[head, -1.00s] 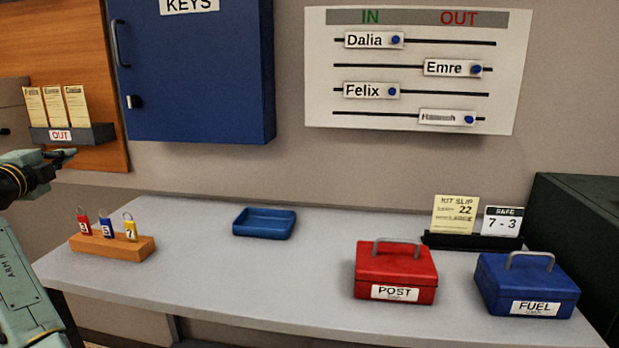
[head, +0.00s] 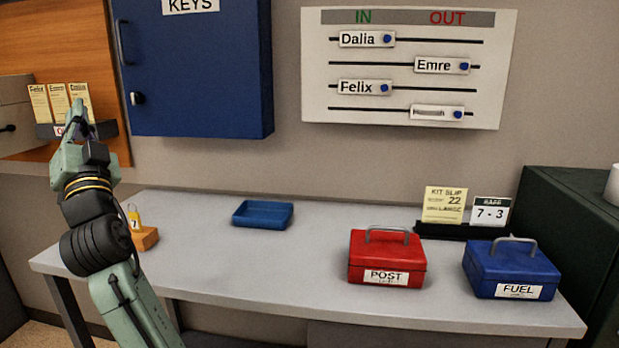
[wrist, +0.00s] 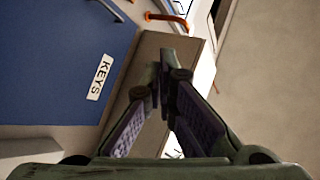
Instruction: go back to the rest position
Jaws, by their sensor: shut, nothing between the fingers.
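My gripper (head: 78,122) is raised at the left of the head view, in front of the card holder marked OUT. It points upward and its fingers are shut with nothing between them. In the wrist view my gripper (wrist: 160,80) shows its two fingers meeting at the tips. The blue KEYS cabinet (head: 195,75) hangs on the wall to the right of my gripper, its door shut. It also shows tilted at the left of the wrist view (wrist: 50,60). My arm hides most of the wooden key block (head: 147,238); a yellow tag numbered 7 (head: 134,217) shows on it.
The grey table (head: 290,270) holds a blue tray (head: 263,215), a red POST box (head: 387,260) and a blue FUEL box (head: 512,271). A slip stand (head: 450,230) is behind them. A name board (head: 408,65) hangs above. A dark green cabinet (head: 570,200) stands at the right.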

